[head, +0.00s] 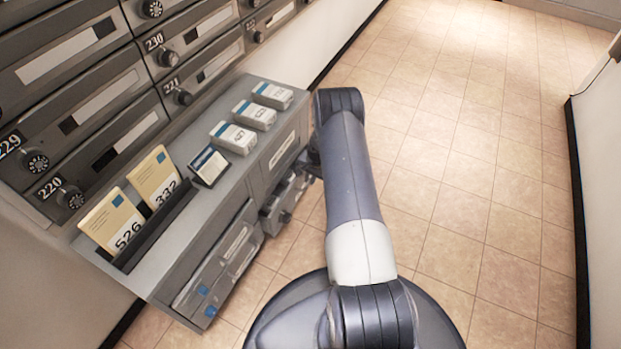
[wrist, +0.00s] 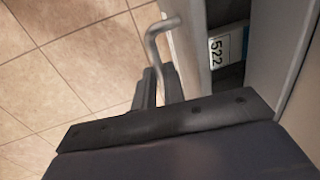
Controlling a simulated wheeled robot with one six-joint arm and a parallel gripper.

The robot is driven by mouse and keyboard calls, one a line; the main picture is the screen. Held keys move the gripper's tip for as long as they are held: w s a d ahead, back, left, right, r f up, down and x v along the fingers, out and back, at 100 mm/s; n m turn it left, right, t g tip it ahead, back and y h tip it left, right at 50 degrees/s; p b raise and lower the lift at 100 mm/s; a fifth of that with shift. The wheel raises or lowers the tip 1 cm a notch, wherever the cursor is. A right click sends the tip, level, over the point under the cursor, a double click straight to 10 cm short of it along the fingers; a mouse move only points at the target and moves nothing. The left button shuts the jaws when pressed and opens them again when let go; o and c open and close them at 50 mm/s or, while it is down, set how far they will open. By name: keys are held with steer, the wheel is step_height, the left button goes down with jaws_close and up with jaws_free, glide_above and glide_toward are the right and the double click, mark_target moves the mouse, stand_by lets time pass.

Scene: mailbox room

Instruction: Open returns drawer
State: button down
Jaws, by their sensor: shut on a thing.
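The grey cabinet (head: 200,215) with drawers stands under the mailboxes in the head view. A drawer (head: 283,192) on its right half is partly hidden by my arm, and its label is too small to read. In the wrist view a drawer front (wrist: 186,42) stands out from the cabinet, with a gap behind it where a card marked 522 (wrist: 226,46) lies inside. A bent metal handle (wrist: 153,42) is on that front. My gripper (wrist: 158,88) is shut on the handle, its fingers dark below the bend. In the head view my gripper is mostly hidden behind my arm.
On the cabinet top are cards 526 (head: 112,220) and 332 (head: 155,178) in a dark holder, a small dark sign (head: 209,166) and several white packs (head: 233,137). Tiled floor (head: 450,150) is clear right of my arm, up to a white wall (head: 600,200).

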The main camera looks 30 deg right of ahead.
steer(key=shift+s, duration=0.1)
steer(key=s+d, duration=1.1)
steer(key=s, duration=0.2)
steer(key=shift+s+b, duration=0.3)
steer(key=shift+b, duration=0.15)
steer(key=c, duration=1.5)
jaws_free()
steer(key=r+p, duration=0.1)
steer(key=r, duration=0.2)
steer(key=s+r+p, duration=0.1)
steer(key=r, duration=0.3)
steer(key=d+r+p, duration=0.1)
steer(key=r+p, duration=0.1)
steer(key=r, duration=0.1)
steer(key=shift+s+r, duration=0.3)
steer(key=shift+r, duration=0.05)
steer(key=shift+f, duration=0.1)
steer(key=f+b, duration=0.1)
steer(key=f, duration=0.2)
steer(key=w+a+f+b, duration=0.1)
steer(key=f, duration=0.3)
steer(key=f+b, duration=0.2)
steer(key=f, duration=0.1)
steer(key=shift+w+a+f, duration=0.15)
steer(key=shift+w+f, duration=0.1)
steer(key=shift+w, duration=0.15)
